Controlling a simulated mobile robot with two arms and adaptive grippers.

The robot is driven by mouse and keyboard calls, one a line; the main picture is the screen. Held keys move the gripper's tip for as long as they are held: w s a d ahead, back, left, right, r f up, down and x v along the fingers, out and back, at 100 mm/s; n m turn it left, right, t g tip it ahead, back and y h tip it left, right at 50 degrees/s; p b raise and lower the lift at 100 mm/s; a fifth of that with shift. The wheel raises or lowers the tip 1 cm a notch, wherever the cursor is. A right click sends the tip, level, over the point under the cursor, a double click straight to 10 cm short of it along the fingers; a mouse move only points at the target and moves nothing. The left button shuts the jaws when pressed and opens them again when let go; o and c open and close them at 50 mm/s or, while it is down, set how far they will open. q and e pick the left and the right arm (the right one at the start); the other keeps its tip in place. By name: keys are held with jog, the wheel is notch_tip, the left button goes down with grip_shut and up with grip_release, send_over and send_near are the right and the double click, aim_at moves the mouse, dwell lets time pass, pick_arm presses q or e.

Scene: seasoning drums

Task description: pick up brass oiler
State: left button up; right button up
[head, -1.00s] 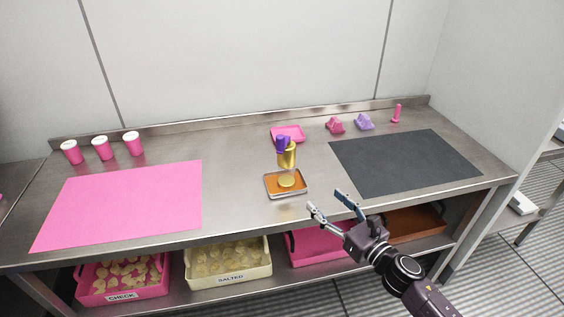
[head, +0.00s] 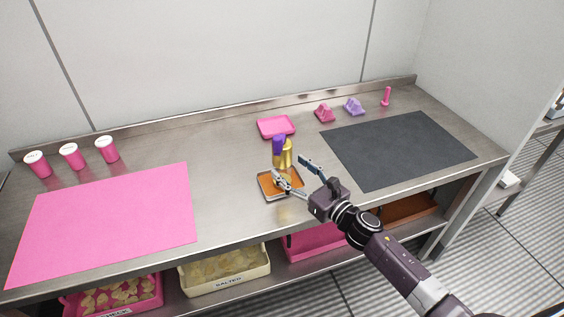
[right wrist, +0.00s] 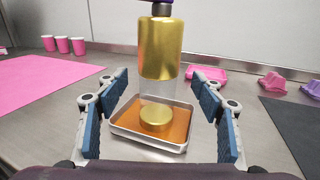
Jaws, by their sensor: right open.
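The brass oiler (head: 287,153) stands upright on a small metal tray with an orange inside (head: 266,189). It has a gold body, a purple top, a clear middle and a gold base. In the right wrist view the oiler (right wrist: 160,50) is ahead, centred between the fingers, with its top cut off by the picture edge. My right gripper (head: 287,165) is open and points at the oiler from the front right. Its fingers are spread to either side, and the wrist view shows nothing held. My left gripper is not in view.
A pink tray (head: 276,127) lies behind the oiler. Pink (head: 324,113) and purple (head: 354,106) blocks and a pink upright piece (head: 386,97) stand at the back right. A dark mat (head: 400,150) lies right, a pink mat (head: 105,220) left. White-lidded pink cups (head: 70,156) stand left.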

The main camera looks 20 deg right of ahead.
aim_at(289, 166)
jog(key=w, duration=0.1)
jog(key=w+a, duration=0.1)
jog(key=shift+w+a+r+p, duration=0.2)
jog(key=shift+w+r+p, duration=0.15)
jog(key=shift+p, duration=0.05)
jog(key=shift+w+a, duration=0.1)
jog(key=shift+w, duration=0.25)
jog(key=shift+w+a+f, duration=0.1)
jog(key=shift+w+f, duration=0.05)
jog(key=shift+w, duration=0.05)
jog(key=c, duration=1.5)
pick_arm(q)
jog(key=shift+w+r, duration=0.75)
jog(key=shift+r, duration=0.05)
pick_arm(e)
jog(key=shift+c, duration=0.5)
jog(key=shift+r, duration=0.25)
